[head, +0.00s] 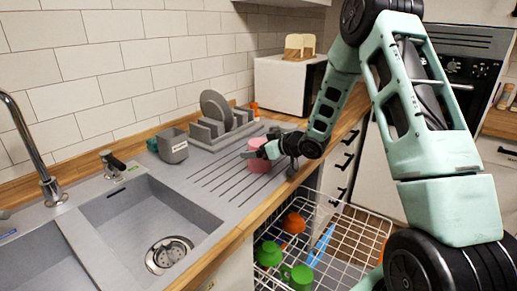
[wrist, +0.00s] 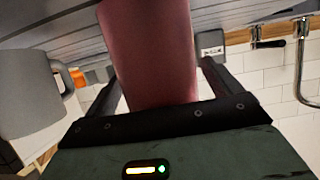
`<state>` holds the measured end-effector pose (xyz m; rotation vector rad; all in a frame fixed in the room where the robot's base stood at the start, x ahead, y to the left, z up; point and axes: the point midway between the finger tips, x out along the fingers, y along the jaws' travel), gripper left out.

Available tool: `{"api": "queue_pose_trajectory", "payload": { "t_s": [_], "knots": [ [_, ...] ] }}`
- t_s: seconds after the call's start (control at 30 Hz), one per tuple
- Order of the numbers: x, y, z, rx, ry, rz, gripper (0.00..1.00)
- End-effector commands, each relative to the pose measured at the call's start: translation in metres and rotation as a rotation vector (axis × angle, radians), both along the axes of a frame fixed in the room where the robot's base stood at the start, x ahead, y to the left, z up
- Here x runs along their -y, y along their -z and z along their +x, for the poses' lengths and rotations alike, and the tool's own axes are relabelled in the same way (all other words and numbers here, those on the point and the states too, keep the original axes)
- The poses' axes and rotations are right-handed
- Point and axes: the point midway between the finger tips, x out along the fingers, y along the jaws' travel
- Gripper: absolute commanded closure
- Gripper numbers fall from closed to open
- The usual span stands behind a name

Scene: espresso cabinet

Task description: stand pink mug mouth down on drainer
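The pink mug (head: 257,160) is at the grooved grey drainer (head: 216,180), near its back right part in the head view. I cannot tell from here which way its mouth faces, or whether it rests fully on the drainer. My gripper (head: 266,152) is at the mug, reaching in from the right. In the wrist view the mug (wrist: 155,55) fills the space between my two fingers (wrist: 162,88). The fingers lie close along both its sides, but whether they press on it is unclear. The mug's far end is cut off by the frame edge.
A grey cup (head: 173,147) and a grey rack with plates (head: 218,118) stand behind the drainer. The sink (head: 150,225) is at left. An open dishwasher rack (head: 335,240) with green and orange mugs lies below the counter edge. A white toaster oven (head: 283,85) stands at the back.

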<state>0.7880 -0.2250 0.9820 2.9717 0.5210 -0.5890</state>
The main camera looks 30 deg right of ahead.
Motion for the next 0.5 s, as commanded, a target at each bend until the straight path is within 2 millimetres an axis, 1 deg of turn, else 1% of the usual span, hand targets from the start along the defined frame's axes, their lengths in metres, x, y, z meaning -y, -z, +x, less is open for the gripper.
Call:
{"api": "queue_pose_trajectory", "payload": {
  "t_s": [0.33, 0.43, 0.5],
  "knots": [
    [0.001, -0.001, -0.003, -0.002, 0.001, -0.001, 0.08],
    [0.005, -0.005, -0.011, -0.001, 0.003, -0.002, 0.08],
    [0.009, -0.009, -0.021, -0.001, 0.003, -0.001, 0.08]
  ]
}}
